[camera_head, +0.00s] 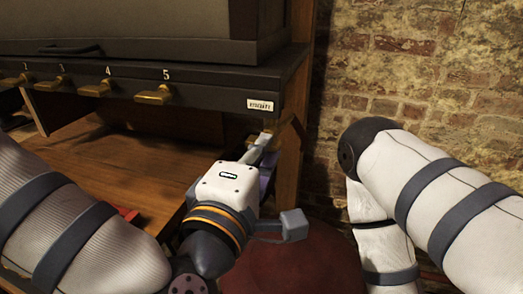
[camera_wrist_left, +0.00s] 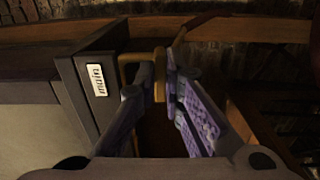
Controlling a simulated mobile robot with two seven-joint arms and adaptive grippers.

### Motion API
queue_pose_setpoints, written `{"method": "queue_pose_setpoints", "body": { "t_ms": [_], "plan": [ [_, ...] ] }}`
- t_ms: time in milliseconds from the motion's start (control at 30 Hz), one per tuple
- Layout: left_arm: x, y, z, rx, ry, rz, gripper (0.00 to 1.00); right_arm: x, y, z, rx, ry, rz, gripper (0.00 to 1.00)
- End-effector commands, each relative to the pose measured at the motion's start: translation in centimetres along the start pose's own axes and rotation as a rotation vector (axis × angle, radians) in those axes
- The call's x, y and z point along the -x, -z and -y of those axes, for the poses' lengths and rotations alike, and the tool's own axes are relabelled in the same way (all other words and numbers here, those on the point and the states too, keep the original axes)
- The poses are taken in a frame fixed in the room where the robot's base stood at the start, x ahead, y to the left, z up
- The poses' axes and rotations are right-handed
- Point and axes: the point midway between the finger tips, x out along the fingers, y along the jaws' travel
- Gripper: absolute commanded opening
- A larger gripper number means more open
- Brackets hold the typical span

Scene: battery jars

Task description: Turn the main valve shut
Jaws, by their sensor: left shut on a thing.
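The main valve is a brass handle (camera_wrist_left: 159,86) beside a dark panel with a white plate reading "main" (camera_wrist_left: 95,80) in the left wrist view. My left gripper (camera_wrist_left: 158,78) is shut on this handle, with one finger on each side of it. In the head view my left gripper (camera_head: 265,148) reaches to the right end of the dark cabinet, just around its corner. The main valve is hidden from the head view there. My right gripper is not in view.
Several numbered brass taps, such as tap 5 (camera_head: 155,95), line the front of the dark cabinet (camera_head: 210,92). A wooden post (camera_head: 290,170) stands close by my left gripper. A brick wall (camera_head: 430,85) is at the right. A dark red rounded thing (camera_head: 310,265) is below.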

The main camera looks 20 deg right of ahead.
Motion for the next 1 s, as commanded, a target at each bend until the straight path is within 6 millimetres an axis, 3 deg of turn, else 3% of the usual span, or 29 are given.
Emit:
{"method": "queue_pose_setpoints", "body": {
  "t_ms": [33, 100, 167, 567, 667, 767, 1000],
  "plan": [
    [-0.08, 0.10, -0.25, -0.002, -0.007, -0.004, 0.00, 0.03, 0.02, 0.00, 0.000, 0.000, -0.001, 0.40],
    [-0.08, 0.10, -0.25, -0.002, -0.007, -0.003, 0.20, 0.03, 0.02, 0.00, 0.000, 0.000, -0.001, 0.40],
    [-0.07, 0.08, -0.22, -0.001, -0.006, -0.003, 0.29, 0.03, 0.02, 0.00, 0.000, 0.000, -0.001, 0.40],
    [-0.02, 0.03, -0.07, 0.002, -0.002, -0.001, 0.29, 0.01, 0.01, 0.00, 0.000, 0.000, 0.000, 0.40],
    [-0.02, 0.08, -0.03, 0.073, 0.000, -0.002, 0.29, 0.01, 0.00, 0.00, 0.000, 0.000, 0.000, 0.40],
    [-0.02, 0.15, -0.09, 0.295, 0.001, -0.003, 0.29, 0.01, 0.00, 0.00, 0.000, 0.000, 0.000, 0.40],
    [-0.02, 0.40, -0.39, 1.068, 0.000, -0.003, 0.29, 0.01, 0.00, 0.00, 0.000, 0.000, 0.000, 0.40]
  ]
}}
